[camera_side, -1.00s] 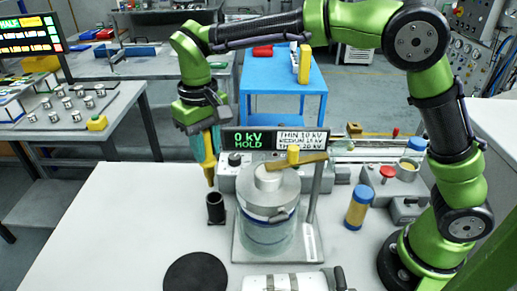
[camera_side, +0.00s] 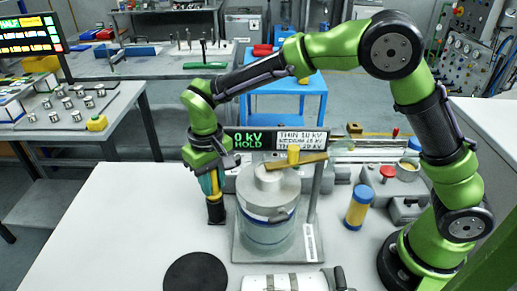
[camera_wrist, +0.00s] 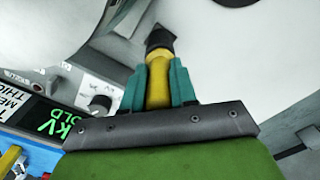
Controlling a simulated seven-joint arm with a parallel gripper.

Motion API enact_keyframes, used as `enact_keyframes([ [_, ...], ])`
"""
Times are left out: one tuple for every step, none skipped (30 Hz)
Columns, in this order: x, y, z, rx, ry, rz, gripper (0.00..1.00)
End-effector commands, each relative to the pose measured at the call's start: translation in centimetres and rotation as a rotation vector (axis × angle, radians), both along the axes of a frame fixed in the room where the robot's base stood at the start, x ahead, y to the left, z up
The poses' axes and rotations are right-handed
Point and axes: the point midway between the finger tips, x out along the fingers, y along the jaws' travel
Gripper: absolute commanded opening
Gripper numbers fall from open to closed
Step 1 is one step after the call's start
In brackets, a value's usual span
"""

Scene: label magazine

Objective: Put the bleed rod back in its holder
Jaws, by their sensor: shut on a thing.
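The bleed rod (camera_side: 211,186) is yellow and stands nearly upright in my gripper (camera_side: 209,182). In the wrist view, the rod (camera_wrist: 157,88) lies between the two teal fingers, and my gripper (camera_wrist: 158,82) is shut on it. The holder (camera_side: 216,212) is a short black upright cup on the white table. The rod's lower end meets the holder's mouth and is hidden there, so it appears to be inside; how deep I cannot tell. The holder (camera_wrist: 160,39) also shows at the rod's far end in the wrist view.
A grey metal cylinder vessel (camera_side: 268,215) stands on a plate close right of the holder. Behind it is a display (camera_side: 275,140) reading 0 kV HOLD. A black round mat (camera_side: 196,274) lies in front. The table left of the holder is clear.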

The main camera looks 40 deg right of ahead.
Motion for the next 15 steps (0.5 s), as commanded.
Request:
enact_keyframes([
  [0.01,0.0,-0.07,0.0,0.0,0.0,0.0],
  [0.01,0.0,-0.16,0.0,0.0,0.0,0.0],
  [0.01,0.0,-0.29,0.0,0.0,0.001,0.0],
  [0.02,0.0,-0.38,0.0,-0.001,0.001,0.0],
  [0.02,0.0,-0.47,0.0,-0.001,0.001,0.0],
  [0.03,0.0,-0.59,0.0,-0.001,0.001,0.0],
  [0.03,0.0,-0.67,0.0,-0.001,0.001,0.0],
  [0.03,0.0,-0.76,0.0,-0.001,0.001,0.0],
  [0.02,0.0,-0.87,0.0,-0.001,0.001,0.0],
  [0.02,0.0,-0.96,0.0,0.0,0.001,0.0],
  [0.02,0.0,-1.05,0.0,0.0,0.001,0.0],
  [0.02,0.0,-1.01,0.001,-0.001,0.001,0.33],
  [0.02,0.0,-1.01,0.0,0.0,0.001,0.38],
  [0.01,0.0,-1.01,0.0,0.0,0.001,0.42],
  [0.01,0.0,-1.01,0.0,0.0,0.001,0.48],
])
